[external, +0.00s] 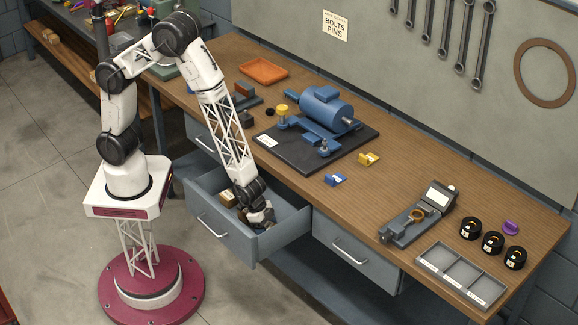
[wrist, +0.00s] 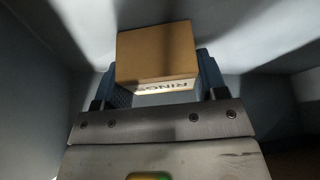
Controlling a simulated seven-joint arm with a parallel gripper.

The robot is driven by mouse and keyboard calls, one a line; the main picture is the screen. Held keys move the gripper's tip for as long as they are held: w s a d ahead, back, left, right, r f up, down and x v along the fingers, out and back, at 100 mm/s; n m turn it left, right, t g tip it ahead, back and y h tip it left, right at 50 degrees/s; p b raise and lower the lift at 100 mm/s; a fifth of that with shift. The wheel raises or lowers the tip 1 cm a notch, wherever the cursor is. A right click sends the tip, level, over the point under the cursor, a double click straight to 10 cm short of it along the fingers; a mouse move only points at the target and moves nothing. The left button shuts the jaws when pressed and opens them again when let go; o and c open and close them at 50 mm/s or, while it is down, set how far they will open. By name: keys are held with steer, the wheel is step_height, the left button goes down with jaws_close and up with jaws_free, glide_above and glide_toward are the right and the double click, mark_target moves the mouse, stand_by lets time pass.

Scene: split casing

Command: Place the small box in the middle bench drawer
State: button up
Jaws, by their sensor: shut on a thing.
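The small box (wrist: 155,55) is tan cardboard with "RINGS" printed on its side. In the wrist view it sits between the two blue finger pads of my gripper (wrist: 162,80), which is shut on it. In the external view my gripper (external: 262,217) is down inside the pulled-out middle bench drawer (external: 290,222), within its grey walls. A tan box shape (external: 228,198) shows in the drawer to the left of my gripper; I cannot tell whether it is the held box. Whether the held box touches the drawer floor is unclear.
The drawer to the right (external: 352,250) is shut. Above, the wooden bench top holds a blue motor (external: 326,106) on a black plate, an orange tray (external: 263,71), a grey compartment tray (external: 461,276) and several small parts. The drawer walls stand close around my gripper.

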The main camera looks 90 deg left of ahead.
steer(key=o, duration=1.2)
steer(key=shift+c, duration=0.2)
steer(key=shift+r, duration=0.1)
steer(key=v, duration=1.1)
steer(key=shift+s+r, duration=0.2)
steer(key=shift+r, duration=0.15)
steer(key=shift+r, duration=0.1)
